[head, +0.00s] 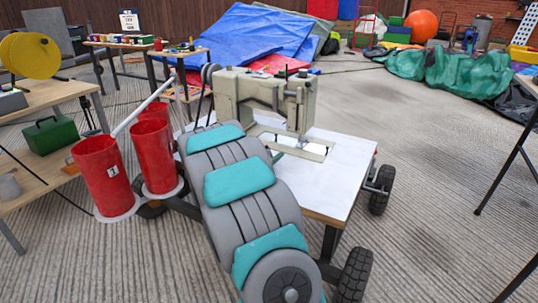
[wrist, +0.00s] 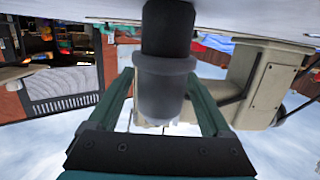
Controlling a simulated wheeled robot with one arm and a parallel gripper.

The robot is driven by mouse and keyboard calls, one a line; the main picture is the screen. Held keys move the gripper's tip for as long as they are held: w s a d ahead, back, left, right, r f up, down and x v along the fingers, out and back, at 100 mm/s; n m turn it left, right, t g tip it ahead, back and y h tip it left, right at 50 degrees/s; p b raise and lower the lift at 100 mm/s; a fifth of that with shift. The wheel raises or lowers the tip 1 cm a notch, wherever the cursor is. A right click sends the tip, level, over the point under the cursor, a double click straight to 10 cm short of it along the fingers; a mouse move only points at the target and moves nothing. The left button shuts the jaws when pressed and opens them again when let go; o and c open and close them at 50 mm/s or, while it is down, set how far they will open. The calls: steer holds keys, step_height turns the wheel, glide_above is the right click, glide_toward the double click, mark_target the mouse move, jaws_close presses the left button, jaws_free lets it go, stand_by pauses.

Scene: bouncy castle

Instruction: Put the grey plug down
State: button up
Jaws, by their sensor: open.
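The grey plug (wrist: 165,85) shows in the wrist view, with a black cylindrical part toward the top of the picture and a grey flanged part below. The black part overlaps the white surface at the picture's top; I cannot tell if it touches it. My gripper (wrist: 161,76) has its teal fingers on either side of the plug, open. In the head view my arm hides the plug and nearly all of the gripper, beside the sewing machine (head: 262,95) on the white table (head: 340,170).
The sewing machine also shows close on the right in the wrist view (wrist: 262,82). The white tabletop right of it is bare. A wooden table with a green box (head: 50,134) is at the left.

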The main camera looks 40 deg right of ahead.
steer(key=s+a+r+n+t+y, duration=0.1)
steer(key=a+n+y, duration=0.3)
steer(key=a, duration=0.8)
steer(key=s+a+r+n+t+y+p, duration=0.15)
steer(key=a+y, duration=0.35)
steer(key=a, duration=0.8)
steer(key=s+a+n+t+y, duration=0.15)
steer(key=a+y, duration=0.35)
steer(key=a, duration=0.7)
steer(key=s+a+f+n+g+y, duration=0.1)
steer(key=s+a+n+g+y, duration=0.1)
steer(key=s+a, duration=0.35)
steer(key=s+a+n+g+y, duration=0.1)
steer(key=s+a+n+g, duration=0.1)
steer(key=s, duration=0.6)
steer(key=s+d+n+g+h, duration=0.1)
steer(key=s+g, duration=0.3)
steer(key=s, duration=0.9)
steer(key=s+d+n+g+h, duration=0.1)
steer(key=s+d+g, duration=0.2)
steer(key=s, duration=1)
steer(key=shift+s+d+f+g, duration=0.2)
steer(key=shift+d+f+g, duration=0.25)
steer(key=shift+d, duration=0.4)
